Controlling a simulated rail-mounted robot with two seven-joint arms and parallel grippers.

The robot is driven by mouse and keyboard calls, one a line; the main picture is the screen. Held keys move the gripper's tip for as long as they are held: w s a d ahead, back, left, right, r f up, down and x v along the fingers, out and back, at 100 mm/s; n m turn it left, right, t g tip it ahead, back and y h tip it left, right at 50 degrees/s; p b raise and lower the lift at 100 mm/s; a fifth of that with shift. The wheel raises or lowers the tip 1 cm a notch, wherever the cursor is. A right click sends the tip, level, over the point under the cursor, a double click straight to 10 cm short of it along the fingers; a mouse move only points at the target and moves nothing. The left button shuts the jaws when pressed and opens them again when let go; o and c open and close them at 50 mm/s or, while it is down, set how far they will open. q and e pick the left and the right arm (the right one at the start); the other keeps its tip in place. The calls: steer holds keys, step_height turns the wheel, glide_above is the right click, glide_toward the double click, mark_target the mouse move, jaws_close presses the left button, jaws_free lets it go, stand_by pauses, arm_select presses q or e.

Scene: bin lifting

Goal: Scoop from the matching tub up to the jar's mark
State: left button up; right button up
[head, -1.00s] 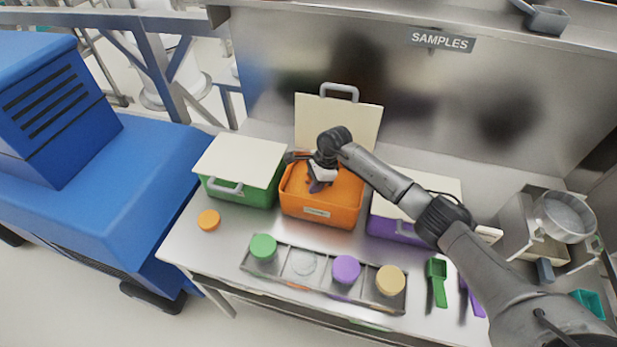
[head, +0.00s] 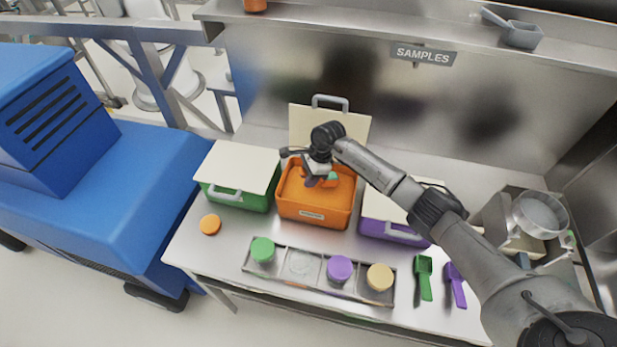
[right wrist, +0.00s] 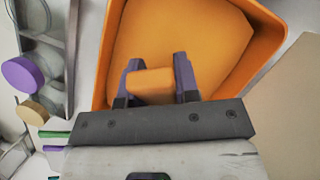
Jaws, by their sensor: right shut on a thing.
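The orange tub (head: 312,213) stands open on the bench, its pale lid (head: 352,127) raised behind it, with orange contents inside. My right gripper (head: 318,178) is over the tub. In the right wrist view its two fingers (right wrist: 158,82) are shut on an orange block-like handle (right wrist: 152,86), seemingly an orange scoop's; its bowl is not clearly visible. An open clear jar (head: 300,263) stands in the rack's second slot; its mark is too small to read. An orange jar lid (head: 210,225) lies on the bench at left. My left gripper is not in view.
A closed green tub (head: 236,199) and purple tub (head: 393,229) flank the orange one. The rack (head: 322,285) also holds green-, purple- and tan-lidded jars. Green (head: 424,277) and purple (head: 455,285) scoops lie at right. A scale-like device with a round pan (head: 540,214) stands far right.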

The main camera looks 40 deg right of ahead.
steer(key=shift+r+p, duration=2.5)
steer(key=shift+r, duration=0.65)
steer(key=h, duration=0.1)
steer(key=g+h, duration=0.1)
steer(key=shift+w+a+r+h+p, duration=0.1)
steer(key=shift+a+h+p, duration=0.1)
steer(key=shift+h+p, duration=0.2)
steer(key=shift+h, duration=0.5)
